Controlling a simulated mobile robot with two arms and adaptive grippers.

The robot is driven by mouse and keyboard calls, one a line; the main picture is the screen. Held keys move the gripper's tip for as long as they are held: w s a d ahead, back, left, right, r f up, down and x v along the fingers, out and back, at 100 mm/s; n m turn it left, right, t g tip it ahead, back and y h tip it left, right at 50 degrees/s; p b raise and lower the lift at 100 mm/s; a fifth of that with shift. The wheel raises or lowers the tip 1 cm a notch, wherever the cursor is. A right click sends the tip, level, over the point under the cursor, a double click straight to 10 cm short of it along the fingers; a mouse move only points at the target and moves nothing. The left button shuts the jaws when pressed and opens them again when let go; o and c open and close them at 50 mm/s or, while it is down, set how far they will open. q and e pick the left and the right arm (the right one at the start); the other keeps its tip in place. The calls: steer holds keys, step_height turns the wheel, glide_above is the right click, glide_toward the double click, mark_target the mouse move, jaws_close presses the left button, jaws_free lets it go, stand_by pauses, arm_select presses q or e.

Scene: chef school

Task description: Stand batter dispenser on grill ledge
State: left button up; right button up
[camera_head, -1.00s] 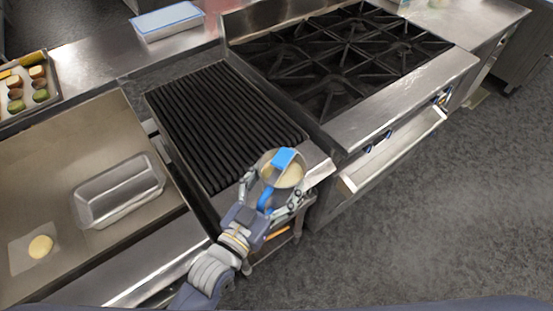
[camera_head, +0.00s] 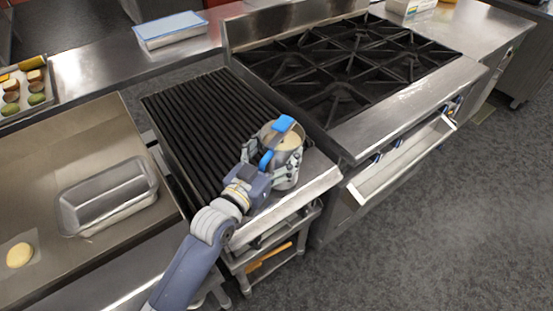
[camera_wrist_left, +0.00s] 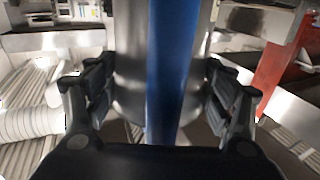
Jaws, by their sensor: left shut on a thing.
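The batter dispenser (camera_head: 291,142) is a metal funnel-like vessel with a blue handle and pale batter inside. My left gripper (camera_head: 279,169) is shut on it, with the fingers on either side of its body. It is roughly upright, over the front right part of the grill near the steel grill ledge (camera_head: 310,178). I cannot tell whether its bottom touches the ledge. In the left wrist view the blue handle (camera_wrist_left: 172,70) runs down the middle, in front of the metal body (camera_wrist_left: 130,70), between the two fingers. My right gripper is not in view.
The black grill grate (camera_head: 205,125) lies behind and left of the dispenser. A burner range (camera_head: 345,65) stands to the right. A metal loaf pan (camera_head: 108,196) and a round batter piece (camera_head: 19,255) are on the griddle at left. A shelf (camera_head: 265,262) is below the grill.

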arm_select(q)
steer(key=shift+w+f+b, duration=0.1)
steer(key=shift+f+b, duration=0.5)
steer(key=shift+f, duration=0.15)
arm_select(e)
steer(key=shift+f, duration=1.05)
arm_select(q)
steer(key=shift+f, duration=0.15)
steer(key=o, duration=2.1)
steer(key=shift+f, duration=0.2)
